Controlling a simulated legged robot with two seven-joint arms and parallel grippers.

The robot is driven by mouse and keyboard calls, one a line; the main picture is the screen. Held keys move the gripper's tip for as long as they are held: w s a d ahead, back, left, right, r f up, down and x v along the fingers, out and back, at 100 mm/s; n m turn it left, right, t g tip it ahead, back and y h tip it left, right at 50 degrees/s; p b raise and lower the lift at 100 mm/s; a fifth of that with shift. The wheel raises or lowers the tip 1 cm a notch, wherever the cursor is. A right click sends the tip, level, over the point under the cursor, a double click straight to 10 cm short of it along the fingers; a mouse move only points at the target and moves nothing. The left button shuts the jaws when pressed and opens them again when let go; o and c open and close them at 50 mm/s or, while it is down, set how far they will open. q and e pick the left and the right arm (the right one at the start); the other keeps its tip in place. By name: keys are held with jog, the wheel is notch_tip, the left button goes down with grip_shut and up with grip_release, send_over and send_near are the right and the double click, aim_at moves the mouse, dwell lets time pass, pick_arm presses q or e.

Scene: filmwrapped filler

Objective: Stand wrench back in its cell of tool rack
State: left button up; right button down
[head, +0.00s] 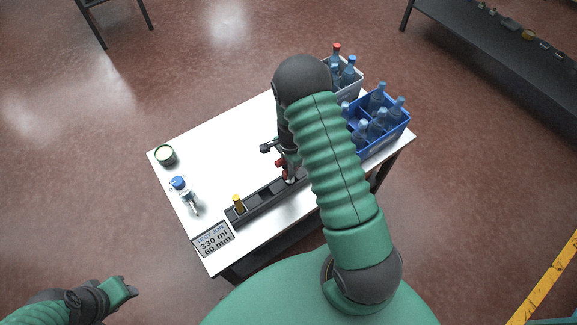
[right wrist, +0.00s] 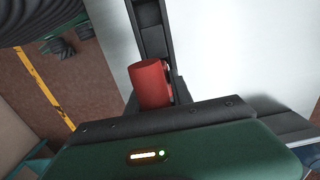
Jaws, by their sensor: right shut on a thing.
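The wrench (head: 281,167) shows as a red part at my right gripper, with some grey metal below it. In the right wrist view its red end (right wrist: 150,84) stands out past the dark gripper edge. The tool rack (head: 261,199) is a long dark tray along the table's near edge. My right gripper (head: 284,160) is shut on the wrench over the rack's right part. My arm hides part of it, and I cannot tell whether the wrench's lower end is inside a cell. The rack also shows in the right wrist view (right wrist: 150,30). My left gripper (head: 130,288) is off the table, lower left.
A yellow-handled tool (head: 239,204) stands in the rack's left part. A label sign (head: 213,240) is at the near left corner. A blue-capped bottle (head: 182,188) and green-rimmed tin (head: 165,154) stand left. A blue crate (head: 389,141) and grey crate (head: 350,84) hold bottles.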

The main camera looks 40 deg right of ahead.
jog(key=shift+f+b, duration=0.5)
jog(key=shift+f, duration=0.25)
jog(key=c, duration=1.1)
grip_release()
jog(key=shift+o, duration=0.2)
jog(key=r, duration=0.8)
jog(key=r+p, duration=0.1)
jog(key=r, duration=0.7)
jog(key=shift+d+r, duration=0.2)
jog(key=shift+r, duration=0.2)
